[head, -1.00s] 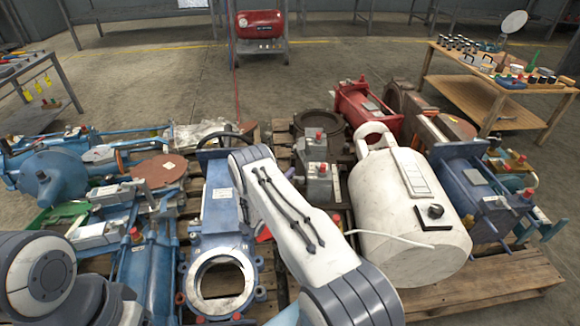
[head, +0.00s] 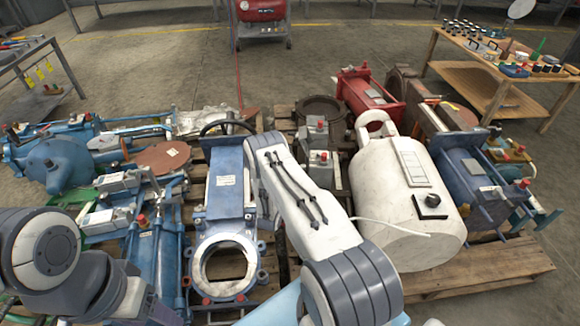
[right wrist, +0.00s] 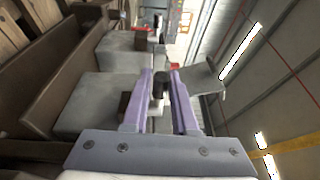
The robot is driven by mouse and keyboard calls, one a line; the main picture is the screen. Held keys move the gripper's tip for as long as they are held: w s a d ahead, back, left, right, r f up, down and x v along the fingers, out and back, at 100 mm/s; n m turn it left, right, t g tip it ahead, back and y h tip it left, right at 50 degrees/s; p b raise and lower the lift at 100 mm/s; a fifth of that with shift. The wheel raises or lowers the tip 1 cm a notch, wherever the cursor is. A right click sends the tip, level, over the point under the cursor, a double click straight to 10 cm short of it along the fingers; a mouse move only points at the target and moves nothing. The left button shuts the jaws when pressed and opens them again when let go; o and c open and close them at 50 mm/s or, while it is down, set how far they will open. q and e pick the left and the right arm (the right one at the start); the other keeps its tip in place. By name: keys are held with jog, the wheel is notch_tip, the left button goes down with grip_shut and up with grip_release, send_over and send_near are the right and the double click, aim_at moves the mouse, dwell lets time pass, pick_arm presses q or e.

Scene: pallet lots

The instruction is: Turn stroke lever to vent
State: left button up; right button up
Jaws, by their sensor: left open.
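In the right wrist view a small black knob-like piece (right wrist: 161,80) shows between the two purple fingers of my right gripper (right wrist: 160,75). Grey block-shaped housings (right wrist: 90,100) lie left of it. The fingers stand apart; whether they press on the black piece I cannot tell. I cannot tell for sure that it is the stroke lever, and no vent marking is readable. In the head view my white right forearm hides the right gripper.
A blue gate valve (head: 225,205) with a round flange stands at centre. A white cylinder (head: 405,205) lies right of my right arm. Grey boxes with red caps (head: 319,160) sit behind. Wooden pallets (head: 495,265) carry it all. A wooden table (head: 500,85) stands back right.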

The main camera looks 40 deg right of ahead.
jog(key=shift+o, duration=1.2)
jog(key=p+v, duration=0.3)
jog(key=v, duration=0.7)
jog(key=shift+a, duration=0.15)
jog(key=shift+s, duration=0.1)
